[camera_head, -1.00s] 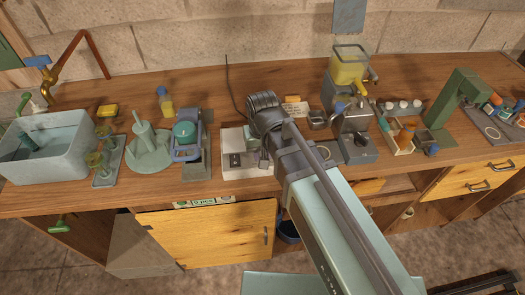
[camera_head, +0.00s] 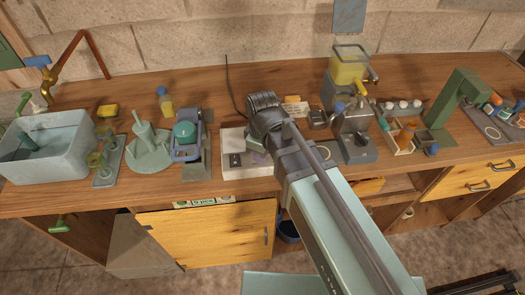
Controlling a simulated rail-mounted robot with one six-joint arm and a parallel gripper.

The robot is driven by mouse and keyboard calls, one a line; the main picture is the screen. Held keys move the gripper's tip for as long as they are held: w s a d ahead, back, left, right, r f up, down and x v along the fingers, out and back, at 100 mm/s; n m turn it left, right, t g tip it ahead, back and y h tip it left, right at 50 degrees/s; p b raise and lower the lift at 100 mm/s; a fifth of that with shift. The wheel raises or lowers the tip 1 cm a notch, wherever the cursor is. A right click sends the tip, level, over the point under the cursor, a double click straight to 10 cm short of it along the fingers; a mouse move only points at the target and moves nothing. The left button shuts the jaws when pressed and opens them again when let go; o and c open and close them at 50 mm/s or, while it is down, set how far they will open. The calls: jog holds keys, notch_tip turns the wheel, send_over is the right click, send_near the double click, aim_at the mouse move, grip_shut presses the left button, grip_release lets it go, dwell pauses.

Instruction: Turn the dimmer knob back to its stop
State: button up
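A low whitish box (camera_head: 233,165) with small dark fittings on its front part stands on the bench, left of my arm's end. I cannot make out a dimmer knob for certain; my arm covers the right part of this box. My gripper (camera_head: 262,150) is at the box, mostly hidden behind my dark wrist. Its fingertips are not clear, so I cannot tell whether it is open, shut or touching anything. A small purplish patch shows on the box beside the wrist.
Left of the box are a blue-grey device with a teal top (camera_head: 185,133), a green dish (camera_head: 148,158) and a stone sink (camera_head: 70,165). Right of my arm stand a grey machine (camera_head: 355,135) with a dark round knob and a green stand (camera_head: 458,105). A black cable runs up behind the box.

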jog(key=shift+n, duration=1.1)
jog(key=o, duration=0.9)
jog(key=shift+o, duration=0.2)
jog(key=shift+r, duration=0.1)
notch_tip(320, 180, up, 11)
jog(key=p, duration=1.1)
jog(key=shift+f, duration=0.2)
